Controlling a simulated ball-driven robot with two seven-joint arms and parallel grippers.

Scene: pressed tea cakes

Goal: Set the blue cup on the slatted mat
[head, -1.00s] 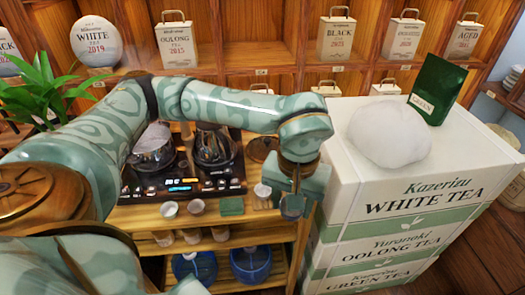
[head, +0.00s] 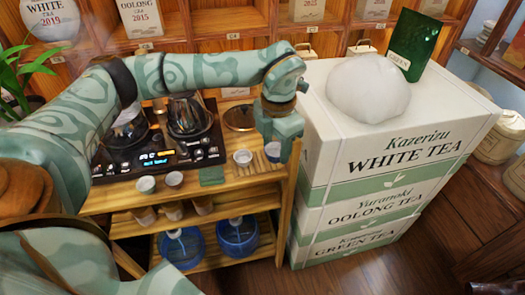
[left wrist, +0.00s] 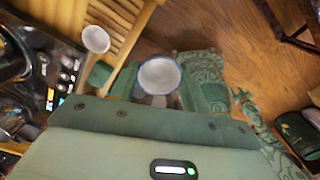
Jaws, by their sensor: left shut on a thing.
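My left gripper (head: 273,140) is shut on the blue cup (head: 272,153), which shows only partly below the fingers in the head view. In the left wrist view the blue-rimmed cup (left wrist: 160,77) sits between the fingers, its pale inside facing the camera. The gripper holds it near the right end of the wooden cart top. The slatted mat (head: 254,170) lies just left of and below the cup, partly hidden; its slats also show in the left wrist view (left wrist: 121,18). My right gripper is not in view.
A white cup (head: 242,157) stands at the mat. A black stove (head: 160,145) with kettles lies behind. Stacked tea boxes (head: 385,150) rise close on the right.

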